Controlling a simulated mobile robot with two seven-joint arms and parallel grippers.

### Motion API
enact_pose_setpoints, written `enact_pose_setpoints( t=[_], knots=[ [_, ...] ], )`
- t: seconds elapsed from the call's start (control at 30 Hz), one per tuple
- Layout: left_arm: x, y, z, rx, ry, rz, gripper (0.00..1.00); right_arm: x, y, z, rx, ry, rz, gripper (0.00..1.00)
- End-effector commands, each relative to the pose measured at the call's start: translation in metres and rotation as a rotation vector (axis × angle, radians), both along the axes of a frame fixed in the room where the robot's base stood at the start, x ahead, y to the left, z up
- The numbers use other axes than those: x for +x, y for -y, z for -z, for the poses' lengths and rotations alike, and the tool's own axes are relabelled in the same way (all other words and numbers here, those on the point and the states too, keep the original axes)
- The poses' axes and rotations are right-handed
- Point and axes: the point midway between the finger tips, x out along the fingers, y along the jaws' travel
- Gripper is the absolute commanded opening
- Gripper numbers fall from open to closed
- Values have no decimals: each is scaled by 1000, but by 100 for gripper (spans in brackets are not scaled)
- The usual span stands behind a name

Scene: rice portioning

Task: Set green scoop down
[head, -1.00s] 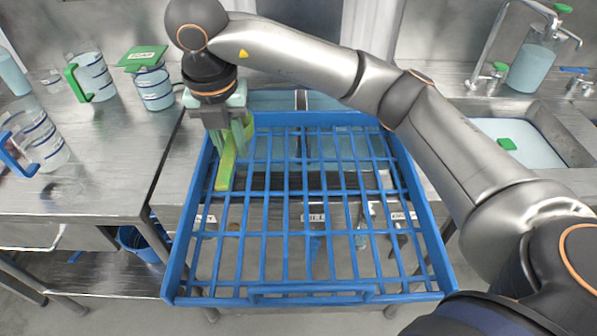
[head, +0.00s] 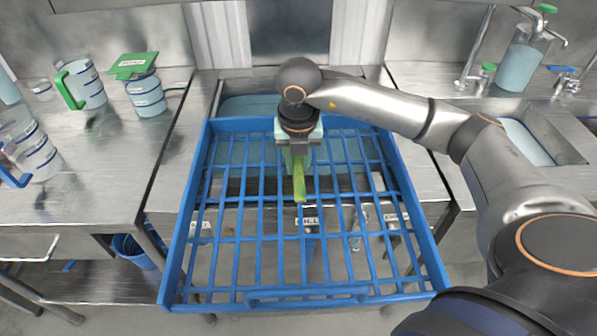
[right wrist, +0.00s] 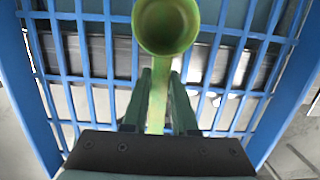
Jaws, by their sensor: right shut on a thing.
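The green scoop (head: 299,184) is held by my right gripper (head: 298,158) over the back middle of the blue rack in the head view. In the right wrist view the fingers of my right gripper (right wrist: 158,100) are shut on the scoop's handle. The scoop's round cup (right wrist: 166,24) shows at the top, with its hollow facing the camera. The blue rack (head: 431,262) is an open grid tray with a raised rim. I cannot tell whether the scoop touches the grid. My left gripper is not in view.
Measuring jugs (head: 84,86) with green and blue handles stand on the left steel counter (head: 95,180). A sink (head: 525,140) and a bottle with a green top (head: 521,62) are on the right. Most of the rack's grid is clear.

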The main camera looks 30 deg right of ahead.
Motion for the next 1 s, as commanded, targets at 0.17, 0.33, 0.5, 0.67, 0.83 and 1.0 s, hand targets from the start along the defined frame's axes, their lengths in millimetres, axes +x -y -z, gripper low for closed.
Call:
enact_pose_setpoints(
  t=[0.17,0.33,0.5,0.67,0.83,1.0],
  knots=[
    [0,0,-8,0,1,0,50,-1,2,25,-2,-4,3,0],
    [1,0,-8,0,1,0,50,0,1,32,-1,0,1,0],
    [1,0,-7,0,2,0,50,0,1,32,-1,0,1,0],
    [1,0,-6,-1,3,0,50,0,1,34,0,-1,1,34],
    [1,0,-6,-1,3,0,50,0,1,34,0,-1,1,53],
    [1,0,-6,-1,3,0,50,0,1,34,-1,-2,2,56]
  ],
)
